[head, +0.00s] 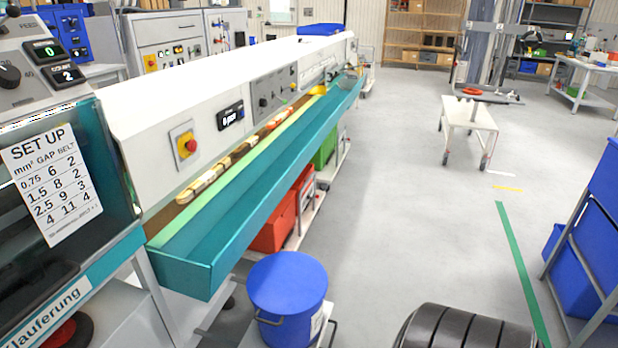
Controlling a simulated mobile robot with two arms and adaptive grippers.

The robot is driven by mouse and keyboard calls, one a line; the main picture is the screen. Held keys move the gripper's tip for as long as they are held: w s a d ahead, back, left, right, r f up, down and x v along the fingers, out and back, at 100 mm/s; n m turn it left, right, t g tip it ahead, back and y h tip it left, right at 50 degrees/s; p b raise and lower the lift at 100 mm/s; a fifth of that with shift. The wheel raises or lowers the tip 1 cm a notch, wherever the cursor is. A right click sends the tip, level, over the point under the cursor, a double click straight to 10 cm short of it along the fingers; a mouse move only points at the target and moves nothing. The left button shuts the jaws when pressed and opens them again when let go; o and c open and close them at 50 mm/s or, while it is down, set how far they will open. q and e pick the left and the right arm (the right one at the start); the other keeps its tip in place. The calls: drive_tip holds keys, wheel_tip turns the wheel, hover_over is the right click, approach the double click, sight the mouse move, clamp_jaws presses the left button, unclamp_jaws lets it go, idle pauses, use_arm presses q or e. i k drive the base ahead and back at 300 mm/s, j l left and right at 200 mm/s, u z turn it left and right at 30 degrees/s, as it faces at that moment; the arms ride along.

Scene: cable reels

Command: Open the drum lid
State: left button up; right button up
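A blue round drum (283,328) stands low at the bottom centre of the head view, beside the long machine. Its flat blue lid (288,282) lies level on top and looks closed all around the visible rim. A dark handle shows on the drum's front, and a white label is on its right side. The drum's bottom is cut off by the frame.
The teal trough (250,195) of the long white machine juts out just behind and left of the drum. Red bins (274,231) stand under it. Blue bins (583,275) on a rack line the right edge. A white trolley (470,115) stands farther back.

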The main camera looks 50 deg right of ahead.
sight(283, 284)
drive_tip(key=z, duration=1.3)
